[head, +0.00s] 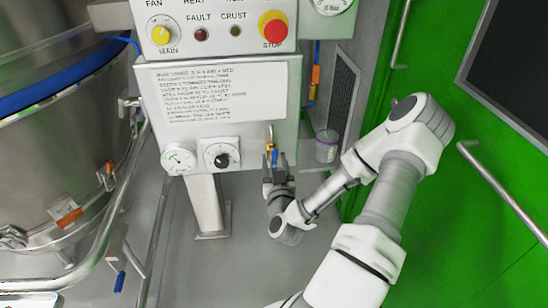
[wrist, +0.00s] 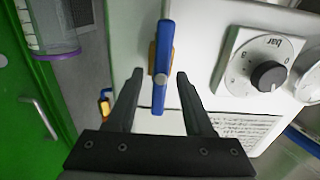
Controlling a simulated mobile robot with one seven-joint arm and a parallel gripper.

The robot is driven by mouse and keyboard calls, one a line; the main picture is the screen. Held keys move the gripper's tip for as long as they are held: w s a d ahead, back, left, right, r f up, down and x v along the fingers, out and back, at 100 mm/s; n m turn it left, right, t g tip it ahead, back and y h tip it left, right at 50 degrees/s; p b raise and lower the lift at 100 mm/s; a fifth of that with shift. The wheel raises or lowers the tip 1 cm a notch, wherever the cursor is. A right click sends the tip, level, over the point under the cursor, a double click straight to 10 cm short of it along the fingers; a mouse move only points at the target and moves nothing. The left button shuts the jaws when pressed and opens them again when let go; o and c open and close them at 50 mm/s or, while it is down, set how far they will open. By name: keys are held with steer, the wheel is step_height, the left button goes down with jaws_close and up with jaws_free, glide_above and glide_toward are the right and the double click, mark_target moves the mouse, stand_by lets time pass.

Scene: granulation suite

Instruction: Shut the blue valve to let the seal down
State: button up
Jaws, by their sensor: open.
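The blue valve has a narrow blue lever (wrist: 160,85) on a brass-coloured body, at the lower right of the white control panel (head: 224,95). In the head view the lever (head: 274,154) is partly hidden by my gripper (head: 276,163). My gripper in the wrist view (wrist: 160,76) is open, with one dark finger on each side of the lever. The lever runs lengthwise between the fingers, with a gap on both sides. I cannot tell how deep it sits between them. The seal is not clearly identifiable.
A dial marked bar (wrist: 268,76) with a black knob sits beside the valve. A round gauge (head: 178,158) is further left. A purple-rimmed container (head: 327,146) hangs to the right. A blue-and-orange fitting (wrist: 105,103) is nearby. A large steel vessel (head: 60,160) fills the left.

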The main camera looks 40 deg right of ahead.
stand_by(0.3)
jaws_close()
stand_by(0.5)
steer(key=m, duration=0.4)
steer(key=shift+d, duration=0.2)
steer(key=m, duration=0.4)
steer(key=shift+s+d+f+m, duration=0.1)
steer(key=shift+s+d+m, duration=0.05)
steer(key=shift+m, duration=0.15)
steer(key=m, duration=0.6)
steer(key=m+p, duration=0.1)
steer(key=m, duration=0.2)
steer(key=shift+d+f, duration=0.15)
steer(key=shift+f, duration=0.25)
